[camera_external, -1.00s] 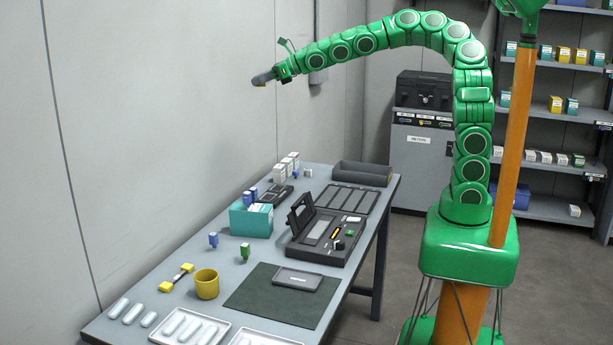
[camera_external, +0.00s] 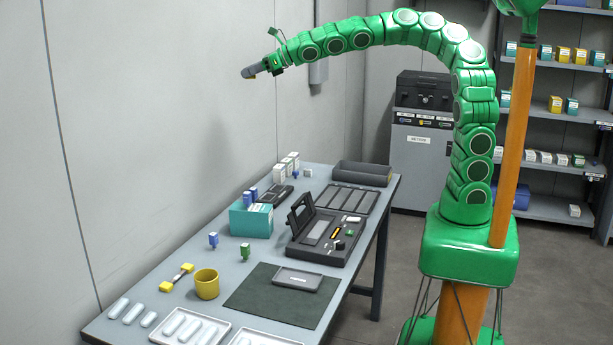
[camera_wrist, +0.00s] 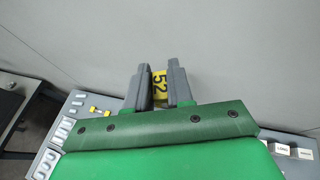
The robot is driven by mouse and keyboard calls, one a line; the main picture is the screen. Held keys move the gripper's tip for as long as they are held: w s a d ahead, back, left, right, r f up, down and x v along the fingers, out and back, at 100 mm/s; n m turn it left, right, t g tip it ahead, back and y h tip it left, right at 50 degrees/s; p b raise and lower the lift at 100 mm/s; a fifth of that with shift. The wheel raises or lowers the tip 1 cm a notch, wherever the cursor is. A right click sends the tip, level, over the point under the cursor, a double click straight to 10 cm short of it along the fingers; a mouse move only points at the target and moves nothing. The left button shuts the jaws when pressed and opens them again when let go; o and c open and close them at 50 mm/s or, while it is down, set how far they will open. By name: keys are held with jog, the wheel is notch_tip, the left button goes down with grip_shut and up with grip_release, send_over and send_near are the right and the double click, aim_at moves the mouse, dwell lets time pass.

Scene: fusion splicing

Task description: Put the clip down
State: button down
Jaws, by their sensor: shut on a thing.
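My gripper (camera_external: 250,71) is raised high above the workbench, near the grey wall, in the external view. In the wrist view its two grey fingers (camera_wrist: 159,88) are shut on a small yellow clip (camera_wrist: 159,86) marked 52. In the external view the held clip is too small to make out well. The bench top lies far below the gripper, and the clip touches nothing but the fingers.
The workbench (camera_external: 186,255) holds a yellow mug (camera_external: 207,284), a teal box (camera_external: 251,219), a black splicer case (camera_external: 318,250), a dark mat (camera_external: 250,293) and white trays (camera_external: 183,327). A yellow-ended part (camera_external: 177,277) lies left of the mug. Bare bench shows around it.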

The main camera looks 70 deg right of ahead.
jog(key=s+a+f, duration=0.2)
jog(key=a, duration=1.7)
notch_tip(320, 180, up, 3)
send_over(225, 276)
jog(key=shift+n, duration=0.3)
notch_tip(225, 276, down, 49)
jog(key=shift+a+r, duration=0.1)
dwell(0.9)
jog(key=c, duration=1)
grip_release()
jog(key=shift+y, duration=0.4)
